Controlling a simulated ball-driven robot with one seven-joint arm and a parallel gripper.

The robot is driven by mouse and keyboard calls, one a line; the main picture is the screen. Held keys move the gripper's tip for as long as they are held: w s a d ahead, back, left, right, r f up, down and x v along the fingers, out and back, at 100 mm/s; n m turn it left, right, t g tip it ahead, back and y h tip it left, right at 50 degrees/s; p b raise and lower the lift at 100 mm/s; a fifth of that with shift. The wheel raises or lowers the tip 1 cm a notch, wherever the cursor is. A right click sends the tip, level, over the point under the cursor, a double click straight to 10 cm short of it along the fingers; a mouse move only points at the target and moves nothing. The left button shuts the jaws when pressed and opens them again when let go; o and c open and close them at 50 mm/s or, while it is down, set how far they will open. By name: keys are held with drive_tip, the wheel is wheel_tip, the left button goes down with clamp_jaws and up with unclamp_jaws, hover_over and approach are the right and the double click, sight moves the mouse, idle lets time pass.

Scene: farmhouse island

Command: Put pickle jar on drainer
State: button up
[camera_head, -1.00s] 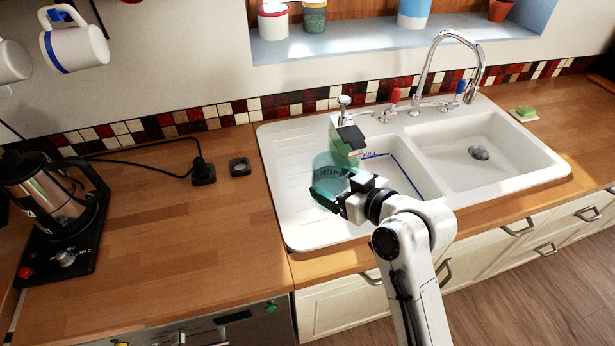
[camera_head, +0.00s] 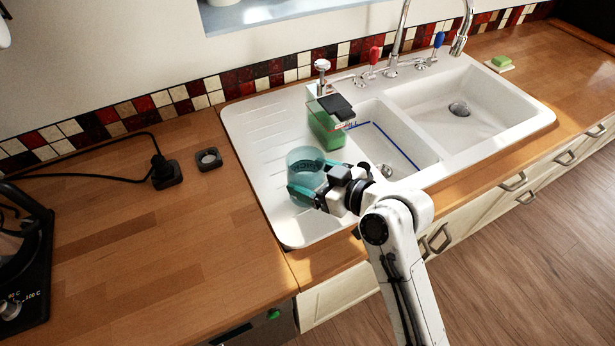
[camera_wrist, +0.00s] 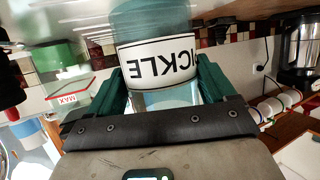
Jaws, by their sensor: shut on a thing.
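The pickle jar (camera_head: 305,165) is a teal, see-through jar over the ridged white drainer (camera_head: 262,128) at the left of the sink. My gripper (camera_head: 318,190) is shut on the jar, with a finger on each side. In the wrist view the jar's white label (camera_wrist: 158,62) reads PICKLE upside down, between my green fingers (camera_wrist: 165,88). The jar looks upright in the head view. I cannot tell whether its base touches the drainer, as the gripper hides part of its lower side.
A green-filled clear container (camera_head: 325,128) with a dark top stands just behind the jar, beside the left basin (camera_head: 385,140). A black plug (camera_head: 165,172) and a dark square item (camera_head: 208,159) lie on the wooden counter (camera_head: 150,240). The drainer's back left is clear.

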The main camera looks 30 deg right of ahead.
drive_tip(key=shift+s+r, duration=0.1)
drive_tip(key=shift+r, duration=0.1)
drive_tip(key=shift+f, duration=0.2)
drive_tip(key=o, duration=1.7)
drive_tip(key=shift+r, duration=0.2)
drive_tip(key=shift+s+d, duration=0.2)
drive_tip(key=shift+s, duration=0.1)
drive_tip(key=b+v, duration=0.2)
drive_tip(key=v, duration=0.9)
drive_tip(key=shift+s, duration=0.1)
drive_tip(key=shift+s, duration=0.1)
